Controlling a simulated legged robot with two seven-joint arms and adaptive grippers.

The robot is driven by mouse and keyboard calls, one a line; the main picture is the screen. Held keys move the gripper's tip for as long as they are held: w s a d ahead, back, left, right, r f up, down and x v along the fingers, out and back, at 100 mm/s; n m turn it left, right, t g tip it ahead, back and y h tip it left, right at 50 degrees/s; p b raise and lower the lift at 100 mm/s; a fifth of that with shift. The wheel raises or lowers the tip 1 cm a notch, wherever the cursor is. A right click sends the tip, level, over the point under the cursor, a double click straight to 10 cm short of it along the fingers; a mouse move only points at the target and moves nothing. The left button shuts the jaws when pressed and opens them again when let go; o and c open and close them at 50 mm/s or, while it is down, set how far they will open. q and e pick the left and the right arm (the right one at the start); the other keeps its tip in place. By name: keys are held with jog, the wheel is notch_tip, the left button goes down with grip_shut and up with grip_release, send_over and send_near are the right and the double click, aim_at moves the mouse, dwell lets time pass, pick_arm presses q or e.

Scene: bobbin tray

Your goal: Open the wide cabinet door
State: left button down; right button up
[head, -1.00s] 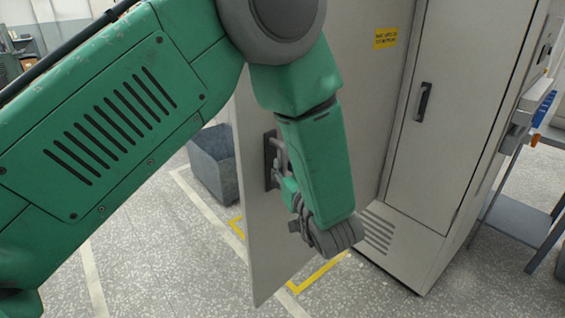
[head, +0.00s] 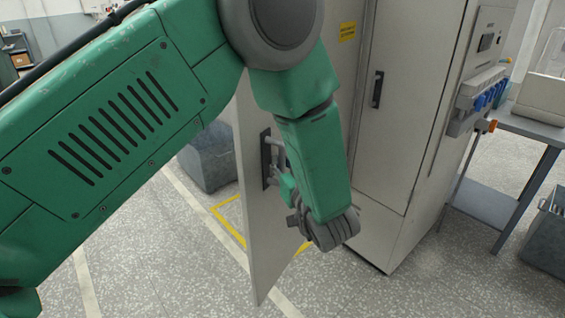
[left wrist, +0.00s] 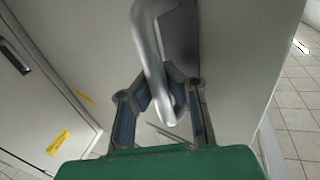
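The wide cabinet door (head: 262,225) stands swung out from the grey cabinet (head: 375,235), its free edge toward me at the left. Its outer face and handle mount (head: 265,158) show in the head view; my left arm covers part of it. My left gripper (head: 282,168) is at this handle, partly hidden by its own wrist. In the left wrist view the bent metal handle (left wrist: 148,50) passes between the blue-padded fingers of the left gripper (left wrist: 165,85), which are closed in around it. My right gripper is not in view.
The narrow door (head: 405,130) with a black handle is shut. A side table (head: 530,125) stands at the right, above a grey bin (head: 548,240). Another grey bin (head: 208,160) stands behind the wide door. The floor in front is clear.

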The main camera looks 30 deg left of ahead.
pick_arm(q)
jog(key=shift+s+d+f, duration=0.1)
jog(key=c, duration=1.6)
grip_release()
jog(key=shift+o, duration=0.3)
jog(key=shift+s, duration=0.15)
jog(key=shift+d+r, duration=0.15)
jog(key=shift+r, duration=0.05)
jog(key=shift+d+f, duration=0.1)
jog(key=shift+d, duration=0.1)
jog(key=v, duration=0.7)
jog(key=shift+s, duration=0.1)
